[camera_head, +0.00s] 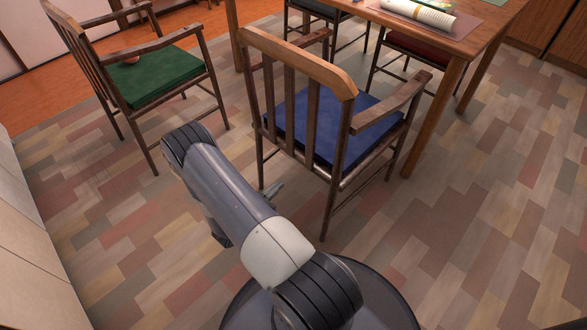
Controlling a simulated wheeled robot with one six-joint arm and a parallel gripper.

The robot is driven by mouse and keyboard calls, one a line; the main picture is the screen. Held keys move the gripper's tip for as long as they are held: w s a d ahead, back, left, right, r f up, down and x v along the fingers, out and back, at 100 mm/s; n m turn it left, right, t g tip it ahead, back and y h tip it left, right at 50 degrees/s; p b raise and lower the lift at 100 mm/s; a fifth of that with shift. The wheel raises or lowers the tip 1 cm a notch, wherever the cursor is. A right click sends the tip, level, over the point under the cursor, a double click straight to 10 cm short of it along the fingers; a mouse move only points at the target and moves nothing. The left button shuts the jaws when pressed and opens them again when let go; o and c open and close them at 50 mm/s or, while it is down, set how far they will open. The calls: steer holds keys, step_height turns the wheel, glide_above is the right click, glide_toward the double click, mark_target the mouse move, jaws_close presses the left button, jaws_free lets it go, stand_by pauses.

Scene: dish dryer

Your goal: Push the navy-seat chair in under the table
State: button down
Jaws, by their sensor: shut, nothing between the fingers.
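The navy-seat chair (345,122) stands upright on the floor with its slatted wooden back toward me. Its front faces the wooden table (485,35) at the upper right, and its seat shows outside the tabletop's near edge. A table leg (435,118) stands just right of the chair's right armrest. My arm reaches forward from the bottom of the view. My gripper (272,191) shows only in small part beyond the arm, low by the chair's rear left side. It is shut and empty. I cannot tell whether it touches the chair.
A green-seat chair (160,77) with a small red item on it stands at the left. A rolled paper (420,13) lies on the tabletop. The floor at the right is clear.

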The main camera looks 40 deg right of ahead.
mark_target(301, 164)
steer(key=d, duration=0.3)
steer(key=w+d+b, duration=0.1)
steer(key=d, duration=0.2)
steer(key=d+b, duration=0.1)
steer(key=d, duration=0.2)
steer(key=shift+w+d, duration=0.25)
steer(key=shift+d, duration=0.05)
